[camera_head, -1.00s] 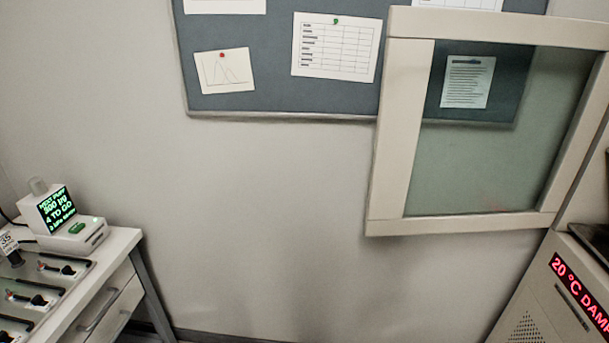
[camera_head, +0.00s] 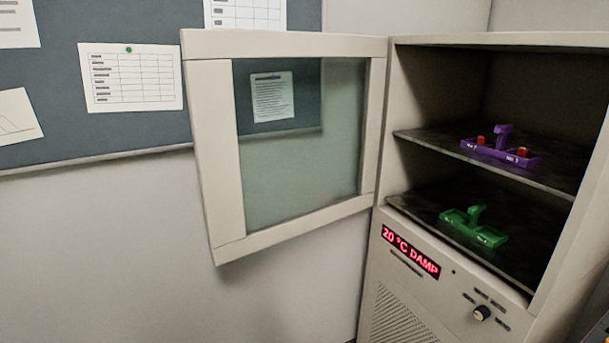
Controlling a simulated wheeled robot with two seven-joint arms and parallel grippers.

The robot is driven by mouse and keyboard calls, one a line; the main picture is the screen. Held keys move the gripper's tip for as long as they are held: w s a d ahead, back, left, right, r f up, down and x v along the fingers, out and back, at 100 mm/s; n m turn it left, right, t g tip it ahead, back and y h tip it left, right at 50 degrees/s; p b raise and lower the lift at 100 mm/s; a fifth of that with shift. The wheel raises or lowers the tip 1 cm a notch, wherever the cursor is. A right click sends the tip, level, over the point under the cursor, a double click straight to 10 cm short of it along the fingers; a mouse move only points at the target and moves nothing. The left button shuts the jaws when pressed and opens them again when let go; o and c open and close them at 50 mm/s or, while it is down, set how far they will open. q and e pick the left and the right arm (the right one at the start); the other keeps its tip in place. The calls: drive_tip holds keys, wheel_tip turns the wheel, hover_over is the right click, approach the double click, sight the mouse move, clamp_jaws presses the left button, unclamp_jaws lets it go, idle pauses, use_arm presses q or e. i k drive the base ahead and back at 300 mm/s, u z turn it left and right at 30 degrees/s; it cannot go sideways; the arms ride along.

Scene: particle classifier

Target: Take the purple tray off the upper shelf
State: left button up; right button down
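The purple tray (camera_head: 500,152) sits on the upper shelf (camera_head: 545,178) of an open cabinet at the right. It has an upright purple handle in its middle and two red pieces on it, one each side of the handle. Neither of my grippers shows in the head view.
The cabinet's glass door (camera_head: 300,150) stands open to the left. A green tray (camera_head: 473,227) with a handle lies on the lower shelf (camera_head: 420,207). Below are a red lit display (camera_head: 411,251) reading "20 °C DAMP" and a knob (camera_head: 482,313). A pinboard (camera_head: 60,80) hangs on the wall.

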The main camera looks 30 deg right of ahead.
sight(497, 150)
drive_tip(key=z, duration=1.35)
drive_tip(key=i, duration=1.25)
drive_tip(key=z, duration=0.2)
